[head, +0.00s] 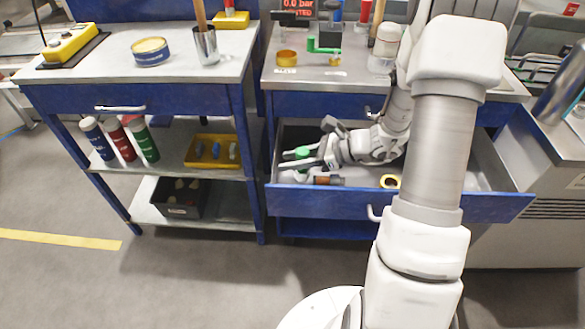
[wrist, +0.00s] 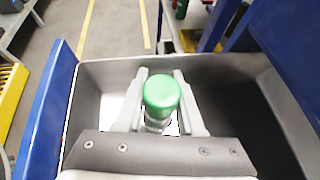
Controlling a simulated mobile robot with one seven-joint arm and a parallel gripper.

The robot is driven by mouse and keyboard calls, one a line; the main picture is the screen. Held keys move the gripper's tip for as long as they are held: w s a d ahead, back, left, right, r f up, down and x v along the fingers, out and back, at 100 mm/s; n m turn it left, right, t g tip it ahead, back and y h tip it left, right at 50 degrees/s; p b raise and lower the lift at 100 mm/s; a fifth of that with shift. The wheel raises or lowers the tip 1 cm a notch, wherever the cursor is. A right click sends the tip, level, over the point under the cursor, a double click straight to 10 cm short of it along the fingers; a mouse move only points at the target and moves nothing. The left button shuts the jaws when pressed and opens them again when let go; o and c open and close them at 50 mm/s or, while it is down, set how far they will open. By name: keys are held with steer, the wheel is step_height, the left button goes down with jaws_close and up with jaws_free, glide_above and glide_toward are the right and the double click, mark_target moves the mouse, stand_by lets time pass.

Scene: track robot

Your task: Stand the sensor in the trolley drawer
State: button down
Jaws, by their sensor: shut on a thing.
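The sensor, with a round green cap (head: 302,152) and a pale body, is in the left part of the open drawer. In the wrist view its green cap (wrist: 162,92) sits between my two fingers, and it looks about upright. My gripper (head: 300,160) is shut on it, reaching in from the right; the fingers also show in the wrist view (wrist: 160,103). The trolley drawer (head: 335,201) is pulled out, with a blue front and grey inside. The sensor's lower end is mostly hidden, so I cannot tell whether it touches the drawer floor.
A brown and dark cylinder (head: 328,180) lies near the sensor, close to the drawer front. A yellow ring (head: 390,181) lies further right in the drawer. The drawer's walls surround my gripper closely on the left. A blue workbench (head: 165,97) stands to the left.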

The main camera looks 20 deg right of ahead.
steer(key=shift+f, duration=1.1)
steer(key=shift+f+b, duration=0.2)
steer(key=shift+b, duration=0.2)
steer(key=c, duration=0.5)
jaws_free()
steer(key=shift+r, duration=0.1)
steer(key=shift+r+p, duration=0.25)
steer(key=shift+p, duration=0.05)
steer(key=p+v, duration=0.3)
steer(key=v, duration=0.9)
steer(key=shift+d+f, duration=0.1)
steer(key=shift+f, duration=0.05)
